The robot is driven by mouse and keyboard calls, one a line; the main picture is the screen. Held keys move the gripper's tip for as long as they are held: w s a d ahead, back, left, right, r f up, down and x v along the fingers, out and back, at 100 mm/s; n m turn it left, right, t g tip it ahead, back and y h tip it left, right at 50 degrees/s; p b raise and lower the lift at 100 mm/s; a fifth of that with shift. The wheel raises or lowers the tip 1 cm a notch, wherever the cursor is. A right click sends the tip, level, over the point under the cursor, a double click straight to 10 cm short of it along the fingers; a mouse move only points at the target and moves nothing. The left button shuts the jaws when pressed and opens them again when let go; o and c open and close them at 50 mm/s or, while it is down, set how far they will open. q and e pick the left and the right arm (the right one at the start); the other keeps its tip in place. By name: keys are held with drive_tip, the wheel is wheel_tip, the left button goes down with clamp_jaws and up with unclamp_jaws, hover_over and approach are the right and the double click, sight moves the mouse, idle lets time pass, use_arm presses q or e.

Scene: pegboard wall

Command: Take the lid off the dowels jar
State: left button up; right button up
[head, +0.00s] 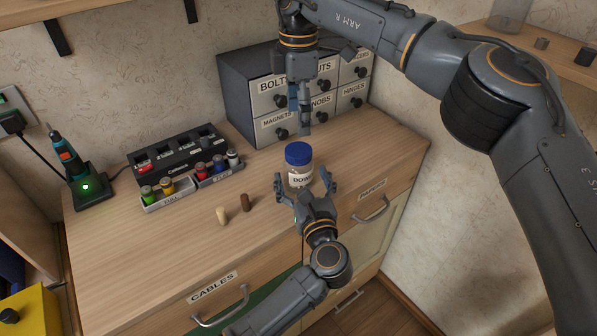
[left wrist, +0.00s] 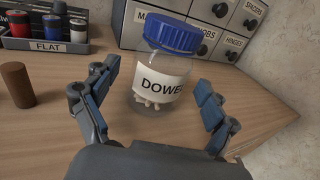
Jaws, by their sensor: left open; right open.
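The dowels jar (head: 299,165) stands upright on the wooden cabinet top, a clear jar with a white label and a few pale dowels at the bottom. Its blue lid (head: 298,152) is on it; jar (left wrist: 158,84) and lid (left wrist: 173,35) also show in the left wrist view. My left gripper (head: 305,183) is open in front of the jar; in the left wrist view its blue-padded fingers (left wrist: 160,90) are on either side of the jar, with gaps visible. My right gripper (head: 304,125) points down behind and above the lid, in front of the drawer unit, apart from the jar.
A grey drawer unit (head: 240,90) stands behind the jar. A battery charger (head: 177,150) and trays of coloured cells (head: 165,197) are to the left. Two small dowels, pale (head: 222,216) and brown (head: 245,203), stand left of the jar. The front-left cabinet top is clear.

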sight(298, 149)
use_arm(q)
drive_tip(key=shift+x, duration=1.25)
clamp_jaws()
use_arm(e)
drive_tip(key=m, duration=0.3)
drive_tip(key=shift+m, duration=0.4)
drive_tip(key=shift+f+m, duration=0.3)
drive_tip(key=shift+f, duration=0.2)
wheel_tip(298, 149, down, 7)
